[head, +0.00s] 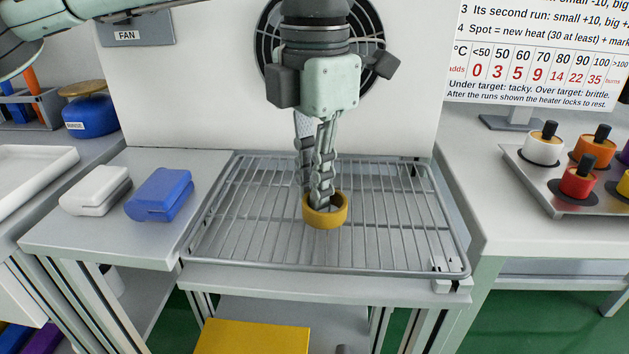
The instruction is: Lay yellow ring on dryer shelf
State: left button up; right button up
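The yellow ring (325,217) is at the dryer shelf (235,213), a wire rack, a little right of its middle. The ring lies about level. I cannot tell whether it touches the wires or is held just above them. My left gripper (318,200) points straight down at the ring. Its fingers are close together, with one tip inside the ring and the other at the ring's far left wall, so it looks shut on that wall. The fingertips are partly hidden by the ring. My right gripper is not in view.
A fan (268,45) is in the white panel behind the shelf. A white block (95,190) and a blue block (160,194) lie on the left side table. A tray (540,190) of coloured jars stands at right. The rack around the ring is clear.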

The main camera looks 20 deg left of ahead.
pick_arm(q)
jog(key=shift+o, duration=1.3)
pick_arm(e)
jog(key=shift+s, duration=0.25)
pick_arm(q)
jog(key=shift+r+p, duration=0.3)
notch_tip(320, 180, up, 12)
jog(key=shift+f, duration=0.15)
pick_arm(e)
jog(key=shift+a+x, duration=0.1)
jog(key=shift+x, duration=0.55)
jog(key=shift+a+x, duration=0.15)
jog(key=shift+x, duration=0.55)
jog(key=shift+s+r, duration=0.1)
